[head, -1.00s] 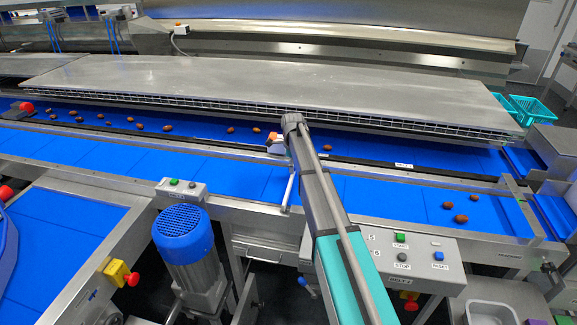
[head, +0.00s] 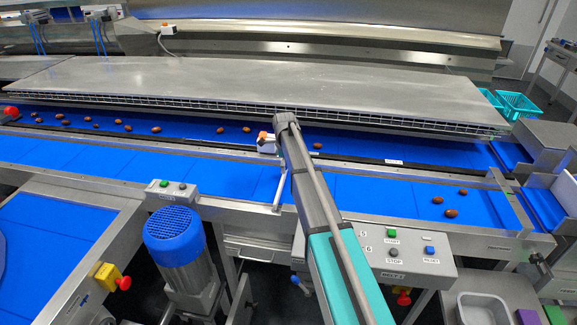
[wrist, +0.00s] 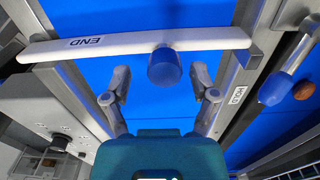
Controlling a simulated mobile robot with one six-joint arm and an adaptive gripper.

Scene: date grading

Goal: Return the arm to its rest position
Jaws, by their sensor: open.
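My arm reaches from the bottom centre of the head view up over the front blue belt (head: 230,180). Its far end is close to the white and orange fitting between the two belts. In the wrist view my gripper (wrist: 160,73) is open, its two fingers apart. A white bar marked END (wrist: 110,46) crosses beyond the fingertips. A blue round knob (wrist: 164,68) shows between the fingers; I cannot tell how far away it is. No object is seen held. In the head view the fingers are hidden behind the arm.
Several brown dates (head: 155,129) lie on the rear belt under the steel cover (head: 250,85). A few dates (head: 450,213) lie on the front belt at right. A blue motor (head: 174,235) and a button panel (head: 430,255) stand near my arm. Teal baskets (head: 515,105) are at the back right.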

